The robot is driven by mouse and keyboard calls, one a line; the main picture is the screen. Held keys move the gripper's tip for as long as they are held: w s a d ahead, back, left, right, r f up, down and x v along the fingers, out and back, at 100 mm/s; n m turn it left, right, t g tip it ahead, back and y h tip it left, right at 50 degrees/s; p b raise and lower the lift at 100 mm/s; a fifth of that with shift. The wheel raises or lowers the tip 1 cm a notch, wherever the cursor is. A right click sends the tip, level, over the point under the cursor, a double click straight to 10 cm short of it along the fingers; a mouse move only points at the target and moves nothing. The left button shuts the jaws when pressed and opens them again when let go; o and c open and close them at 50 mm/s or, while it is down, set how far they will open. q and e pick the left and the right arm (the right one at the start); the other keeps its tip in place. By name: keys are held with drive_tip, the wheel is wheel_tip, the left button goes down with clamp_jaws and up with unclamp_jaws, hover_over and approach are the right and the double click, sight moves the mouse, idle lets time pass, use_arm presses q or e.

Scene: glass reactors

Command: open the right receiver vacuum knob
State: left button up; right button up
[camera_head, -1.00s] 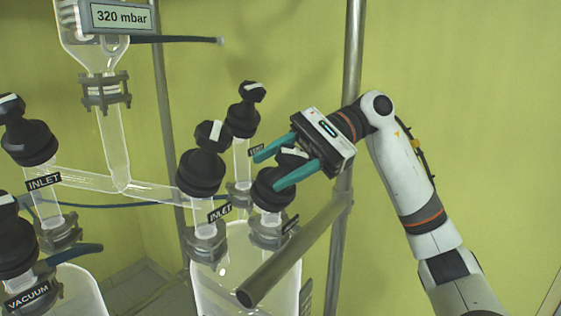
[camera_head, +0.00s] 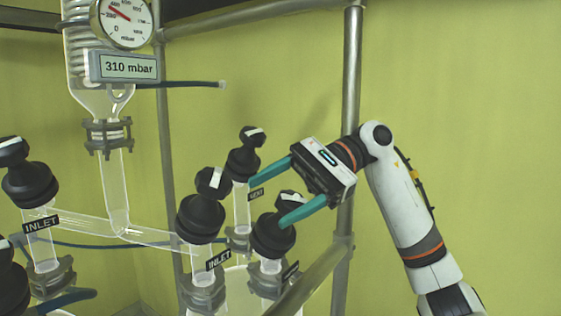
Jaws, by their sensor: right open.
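The right receiver (camera_head: 235,283), a glass vessel, is at the bottom centre with several black-knobbed valves on top. Its front right valve (camera_head: 273,236) has a black knob with a white-marked handle (camera_head: 291,199); its label (camera_head: 291,271) is too oblique to read. The other two are labelled INLET (camera_head: 219,259) and VENT (camera_head: 256,194). My right gripper (camera_head: 269,202) is open, its teal fingers pointing left and down. The front right valve's handle shows between the fingers, and the lower finger overlaps its knob. I cannot tell whether they touch. My left gripper is out of view.
A metal frame post (camera_head: 350,120) stands beside my right wrist, and a slanted bar (camera_head: 310,275) runs just below the gripper. Another INLET valve (camera_head: 30,185) is at left. A display (camera_head: 124,67) reads 310 mbar under a dial gauge (camera_head: 123,22).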

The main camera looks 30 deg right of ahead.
sight(281, 195)
wheel_tip(281, 195, up, 7)
drive_tip(key=shift+r, duration=0.15)
idle(0.8)
